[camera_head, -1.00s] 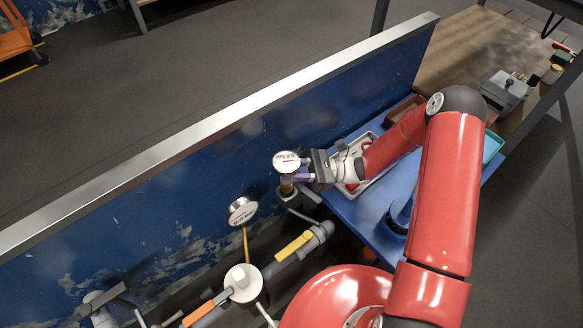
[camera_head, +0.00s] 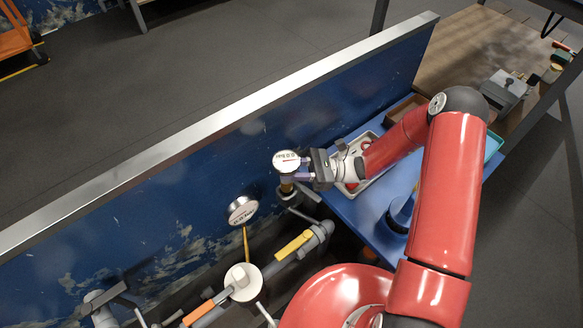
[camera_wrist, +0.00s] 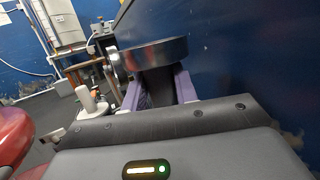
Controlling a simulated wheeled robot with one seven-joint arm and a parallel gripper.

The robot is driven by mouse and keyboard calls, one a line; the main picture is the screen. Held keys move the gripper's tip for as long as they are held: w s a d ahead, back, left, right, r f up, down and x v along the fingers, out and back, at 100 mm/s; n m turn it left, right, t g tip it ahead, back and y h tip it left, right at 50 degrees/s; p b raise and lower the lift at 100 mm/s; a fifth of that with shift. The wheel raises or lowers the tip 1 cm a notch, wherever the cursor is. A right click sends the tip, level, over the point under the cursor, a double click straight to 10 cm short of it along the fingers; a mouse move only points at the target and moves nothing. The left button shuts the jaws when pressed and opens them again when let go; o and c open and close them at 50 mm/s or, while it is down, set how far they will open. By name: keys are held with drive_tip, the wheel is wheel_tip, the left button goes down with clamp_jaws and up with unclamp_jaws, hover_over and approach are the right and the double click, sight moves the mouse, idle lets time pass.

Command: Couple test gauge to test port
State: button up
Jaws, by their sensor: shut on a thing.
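The test gauge (camera_head: 287,161) has a round white face with a metal rim and a brass-coloured stem below it. My gripper (camera_head: 305,170) is shut on the gauge from the right, just under its face. In the wrist view the gauge's metal rim (camera_wrist: 152,54) shows between the purple finger pads of my gripper (camera_wrist: 160,88). The gauge is upright over a grey pipe fitting (camera_head: 287,193), which looks like the test port. The stem's lower end meets or nearly meets this fitting; I cannot tell whether it is seated.
A second gauge (camera_head: 242,210) is on a yellow stem to the left. Pipework has a yellow-handled valve (camera_head: 294,245) and an orange handle (camera_head: 199,307). A blue panel (camera_head: 190,190) stands behind. A blue table (camera_head: 363,212) with a white tray (camera_head: 372,184) is at right.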

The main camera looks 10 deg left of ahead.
drive_tip(key=shift+f+b, duration=1.15)
drive_tip(key=shift+f, duration=0.8)
idle(2.5)
drive_tip(key=shift+r+p, duration=0.3)
idle(0.8)
drive_tip(key=shift+f, duration=0.25)
idle(0.5)
drive_tip(key=o, duration=1.1)
drive_tip(key=shift+r+p, duration=0.5)
drive_tip(key=shift+r, duration=0.25)
clamp_jaws()
